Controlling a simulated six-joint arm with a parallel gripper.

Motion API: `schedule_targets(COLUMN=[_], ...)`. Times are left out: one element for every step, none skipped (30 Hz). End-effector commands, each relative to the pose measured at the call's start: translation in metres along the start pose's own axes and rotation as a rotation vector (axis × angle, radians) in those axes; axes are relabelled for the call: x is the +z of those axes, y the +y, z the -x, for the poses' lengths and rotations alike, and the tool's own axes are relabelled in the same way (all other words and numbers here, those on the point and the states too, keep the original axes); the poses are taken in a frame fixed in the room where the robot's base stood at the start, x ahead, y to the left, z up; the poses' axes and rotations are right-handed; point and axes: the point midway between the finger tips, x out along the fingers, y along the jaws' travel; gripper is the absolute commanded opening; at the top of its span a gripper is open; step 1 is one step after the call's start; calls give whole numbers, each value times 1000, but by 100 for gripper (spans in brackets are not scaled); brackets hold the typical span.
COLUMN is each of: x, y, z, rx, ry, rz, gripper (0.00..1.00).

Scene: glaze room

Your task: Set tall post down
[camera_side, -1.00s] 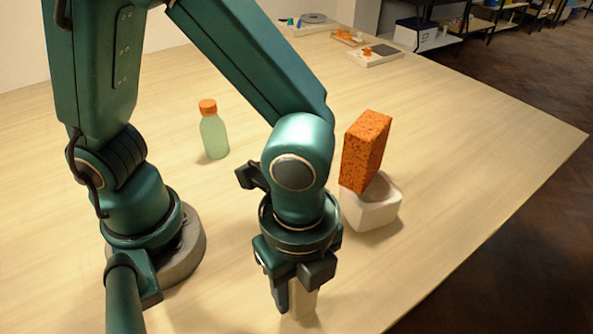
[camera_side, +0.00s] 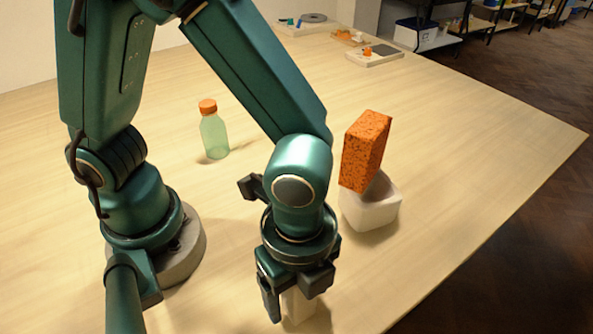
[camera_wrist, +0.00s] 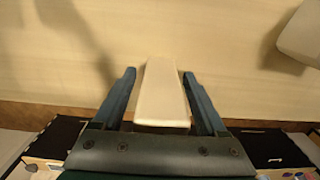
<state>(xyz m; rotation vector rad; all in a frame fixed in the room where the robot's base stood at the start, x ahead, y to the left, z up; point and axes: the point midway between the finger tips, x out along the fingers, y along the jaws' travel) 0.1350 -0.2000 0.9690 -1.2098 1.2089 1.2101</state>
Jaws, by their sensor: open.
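The tall post (camera_side: 299,309) is a pale, cream-coloured block near the front edge of the table. In the side view only part of it shows below my gripper (camera_side: 294,298), and it looks upright. In the wrist view the post (camera_wrist: 161,92) stands between the two fingers of my gripper (camera_wrist: 159,74), narrowing away from the camera. The fingers are open, one on each side, with slim gaps beside the post. Whether its foot rests flat on the table is hard to tell.
A white bowl (camera_side: 371,212) with an orange speckled sponge (camera_side: 366,150) tilted in it stands right of my gripper. A pale green bottle (camera_side: 214,135) with an orange cap is farther back. Trays (camera_side: 375,57) lie at the far edge. The table's right side is clear.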

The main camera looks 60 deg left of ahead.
Motion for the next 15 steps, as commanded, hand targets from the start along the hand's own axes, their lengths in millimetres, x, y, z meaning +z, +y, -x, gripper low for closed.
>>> schedule_targets(x=[0, -1, -1, -1, -2, -2, -1, -2, -2, -2, -1, -1, -2, -2, -1], y=[0, -1, -1, -1, -2, -1, -1, -2, -2, -2, -1, -1, -1, -1, -1], z=[3, 6, 10, 15, 20, 27, 33, 39, 48, 54, 60, 69, 74, 80, 87], rx=[-2, -3, -4, -4, -6, -6, -7, -8, -7, -8, -7, -7, -6, -6, -6], ry=[3, 3, 5, 4, 6, 7, 8, 8, 7, 8, 7, 8, 7, 7, 7], rz=[0, 0, 0, 0, 0, 0, 0, 0, 0, 0, 0, 0, 0, 0, 0], gripper=[75, 75, 75, 75, 75, 75, 75, 75, 75, 75, 75, 75, 75, 75, 75])
